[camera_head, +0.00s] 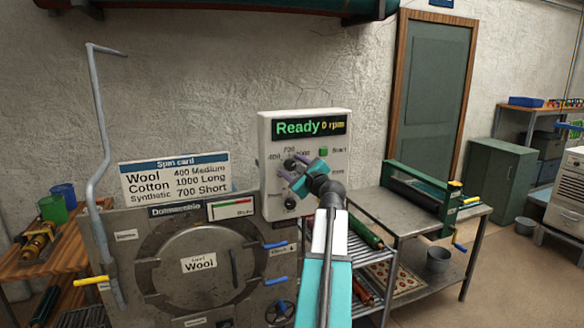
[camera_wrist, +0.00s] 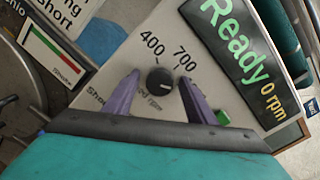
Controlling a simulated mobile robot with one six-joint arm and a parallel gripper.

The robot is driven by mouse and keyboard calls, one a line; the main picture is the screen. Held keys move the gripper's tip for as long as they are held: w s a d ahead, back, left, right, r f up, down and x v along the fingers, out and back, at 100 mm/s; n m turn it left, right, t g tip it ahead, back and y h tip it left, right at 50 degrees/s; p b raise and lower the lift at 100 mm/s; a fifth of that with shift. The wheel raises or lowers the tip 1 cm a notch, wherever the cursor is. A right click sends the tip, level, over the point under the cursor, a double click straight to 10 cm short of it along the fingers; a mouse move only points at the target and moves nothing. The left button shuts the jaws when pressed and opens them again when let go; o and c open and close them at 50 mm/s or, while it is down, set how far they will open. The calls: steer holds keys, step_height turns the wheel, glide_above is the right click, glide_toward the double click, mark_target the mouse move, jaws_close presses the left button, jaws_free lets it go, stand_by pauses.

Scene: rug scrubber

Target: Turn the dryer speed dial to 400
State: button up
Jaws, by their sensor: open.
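The speed dial (camera_wrist: 160,79) is a round black knob on the white control panel, with 400 and 700 printed around its top in the wrist view. A small pale mark shows on its face; I cannot tell exactly which number it points to. My gripper (camera_wrist: 158,84) is open, its two purple fingers on either side of the dial; contact is not clear. In the head view, my gripper (camera_head: 291,170) is at the front of the panel (camera_head: 267,180) and partly hides the dial. The display (camera_head: 311,127) reads "Ready 0 rpm".
A green button (camera_head: 323,151) is right of the dial, and another black knob (camera_head: 290,203) sits below. The spin card (camera_head: 175,178) lists Wool 400 Medium. The drum machine (camera_head: 130,220), its door labelled Wool, stands below left. A metal table (camera_head: 415,222) stands right.

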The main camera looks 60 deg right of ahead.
steer(key=c, duration=1)
steer(key=shift+c, duration=0.2)
